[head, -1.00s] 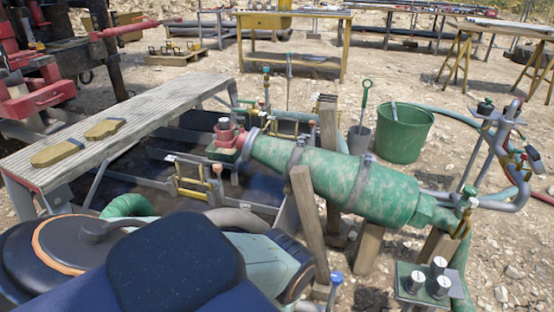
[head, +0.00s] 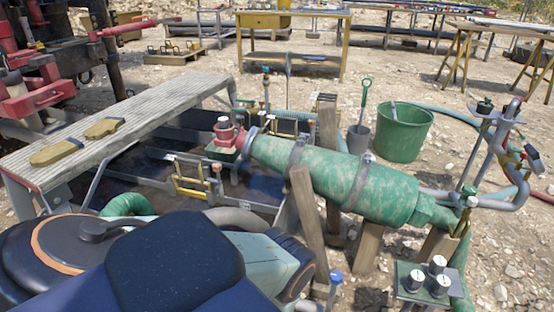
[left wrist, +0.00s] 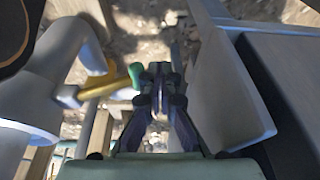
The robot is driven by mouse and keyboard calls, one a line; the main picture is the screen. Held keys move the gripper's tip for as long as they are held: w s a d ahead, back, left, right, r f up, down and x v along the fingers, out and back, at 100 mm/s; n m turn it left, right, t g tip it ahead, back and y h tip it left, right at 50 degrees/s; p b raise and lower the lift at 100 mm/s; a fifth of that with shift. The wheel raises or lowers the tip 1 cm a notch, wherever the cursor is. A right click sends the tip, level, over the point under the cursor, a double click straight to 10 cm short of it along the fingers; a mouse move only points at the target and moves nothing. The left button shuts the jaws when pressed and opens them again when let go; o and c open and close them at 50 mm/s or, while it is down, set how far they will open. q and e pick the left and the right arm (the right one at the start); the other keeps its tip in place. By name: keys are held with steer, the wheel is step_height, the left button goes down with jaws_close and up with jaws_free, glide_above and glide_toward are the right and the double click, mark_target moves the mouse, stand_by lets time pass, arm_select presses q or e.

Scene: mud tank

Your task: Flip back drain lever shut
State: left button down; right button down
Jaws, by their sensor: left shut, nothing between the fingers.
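In the left wrist view, a yellow lever (left wrist: 100,87) with a green tip (left wrist: 135,74) sticks out from a grey pipe fitting (left wrist: 45,85) on the left. I take it to be the drain lever. My left gripper (left wrist: 158,88) points away from the camera, its fingers shut and empty. The fingertips are just right of the green tip; I cannot tell whether they touch it. In the head view, my arm and body parts cover the lower left, and neither gripper shows. I cannot pick out the same lever there.
A green mottled cylinder (head: 335,178) on wooden posts stands right of the dark tank (head: 150,165). A ribbed plank bench (head: 150,105) with two brushes runs along its left. A green bucket (head: 405,132) stands behind. A pale panel (left wrist: 225,95) is close right of my left gripper.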

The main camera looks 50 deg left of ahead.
arm_select(q)
steer(key=shift+r, duration=0.1)
stand_by(0.7)
steer(key=shift+r+p, duration=0.6)
steer(key=shift+r, duration=0.1)
steer(key=shift+r, duration=0.1)
steer(key=v, duration=1.1)
steer(key=shift+s+r, duration=0.15)
steer(key=shift+r, duration=0.2)
steer(key=shift+s+d, duration=0.1)
stand_by(0.4)
